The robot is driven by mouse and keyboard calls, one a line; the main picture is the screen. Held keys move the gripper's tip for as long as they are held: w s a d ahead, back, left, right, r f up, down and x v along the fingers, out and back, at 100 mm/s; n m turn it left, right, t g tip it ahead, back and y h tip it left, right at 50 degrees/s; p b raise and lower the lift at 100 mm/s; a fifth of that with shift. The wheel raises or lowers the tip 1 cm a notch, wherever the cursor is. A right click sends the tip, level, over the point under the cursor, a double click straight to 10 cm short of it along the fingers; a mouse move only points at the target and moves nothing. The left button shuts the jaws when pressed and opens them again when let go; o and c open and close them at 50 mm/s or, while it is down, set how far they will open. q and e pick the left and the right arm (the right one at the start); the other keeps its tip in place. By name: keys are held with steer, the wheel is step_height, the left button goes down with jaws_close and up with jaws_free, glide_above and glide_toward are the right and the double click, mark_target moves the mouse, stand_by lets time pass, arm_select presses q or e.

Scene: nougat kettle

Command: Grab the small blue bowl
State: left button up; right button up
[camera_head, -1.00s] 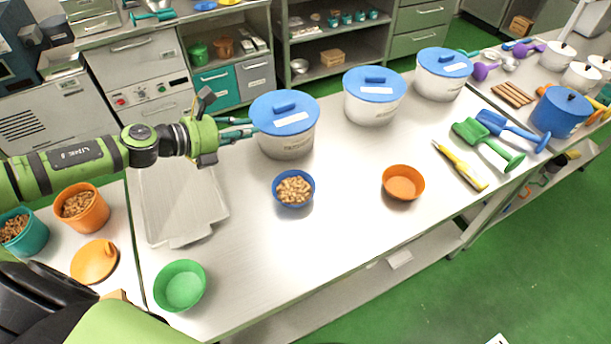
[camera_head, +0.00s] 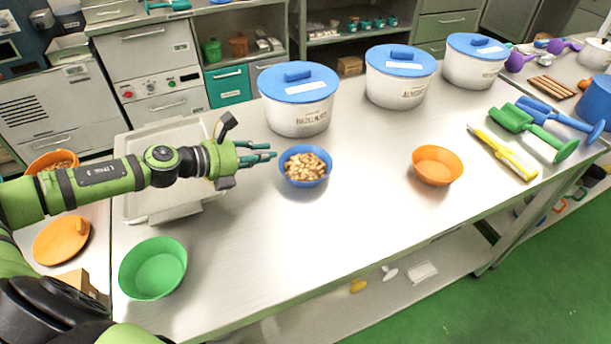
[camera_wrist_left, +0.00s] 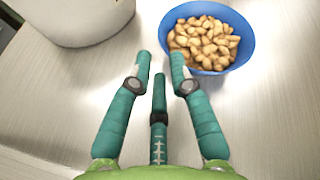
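The small blue bowl (camera_head: 306,181) holds tan nuts and stands upright on the steel table, right of my left gripper in the head view. My left gripper (camera_head: 268,156) is empty, its teal fingers pointing at the bowl just short of its left rim. In the left wrist view the bowl (camera_wrist_left: 246,48) is at the upper right, ahead of the fingertips. There the fingers (camera_wrist_left: 160,68) are spread, with a gap between them, and the right fingertip is close to the bowl's near rim. My right gripper does not show.
White tubs with blue lids stand behind, the nearest one (camera_head: 298,118) just behind the bowl. An orange bowl (camera_head: 437,166) is to the right and a green bowl (camera_head: 153,268) at the front left. A metal tray (camera_head: 140,206) lies under my left arm. Table in front of the blue bowl is clear.

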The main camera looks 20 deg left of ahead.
mark_target(285, 153)
arm_select(q)
steer(key=shift+w+d+r+p, duration=0.15)
steer(key=shift+w+r+p, duration=0.05)
steer(key=shift+w+p, duration=0.15)
steer(key=shift+w+d+f+p, duration=0.3)
steer(key=shift+w+d, duration=0.05)
steer(key=shift+w+d+f+p, duration=0.1)
steer(key=shift+w+d+p, duration=0.15)
steer(key=shift+p, duration=0.1)
steer(key=p+x, duration=0.1)
steer(key=x, duration=0.2)
steer(key=shift+w+f, duration=0.1)
steer(key=shift+f, duration=0.2)
steer(key=shift+w+d+f+p, duration=0.15)
steer(key=shift+w+p, duration=0.1)
steer(key=shift+p, duration=0.05)
steer(key=shift+f, duration=0.15)
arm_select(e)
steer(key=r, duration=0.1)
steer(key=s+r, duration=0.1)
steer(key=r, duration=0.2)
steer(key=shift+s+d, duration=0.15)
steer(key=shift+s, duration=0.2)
arm_select(q)
jaws_close()
